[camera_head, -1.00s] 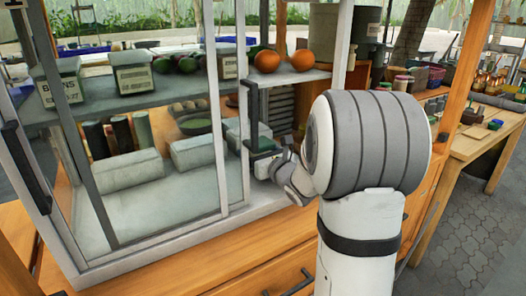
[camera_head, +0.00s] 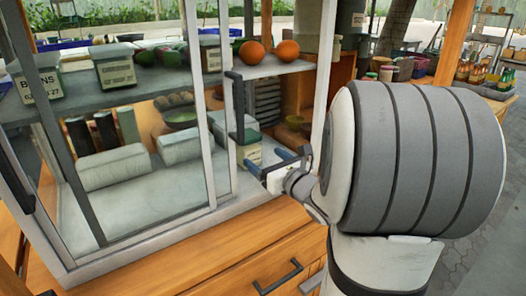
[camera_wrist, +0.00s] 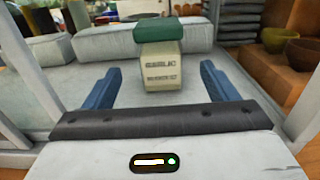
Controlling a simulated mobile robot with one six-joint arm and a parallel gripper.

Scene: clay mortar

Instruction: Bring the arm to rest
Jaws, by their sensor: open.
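My gripper (camera_head: 268,163) is at the open front of the glass-sided cabinet (camera_head: 222,205), at its lower level. Its two blue fingers (camera_wrist: 160,78) are spread apart with nothing between them. A pale box with a green lid, labelled garlic (camera_wrist: 161,65), stands upright on the cabinet floor just beyond the fingertips. It also shows in the head view (camera_head: 248,153), partly behind a cabinet post. My large grey and white arm link fills the right of the head view and hides what is behind it.
Two oranges (camera_head: 271,50) and a box labelled beans (camera_head: 38,82) sit on the upper shelf. Pale wrapped blocks (camera_head: 113,167) lie on the cabinet floor. A drawer handle (camera_head: 278,277) juts out below.

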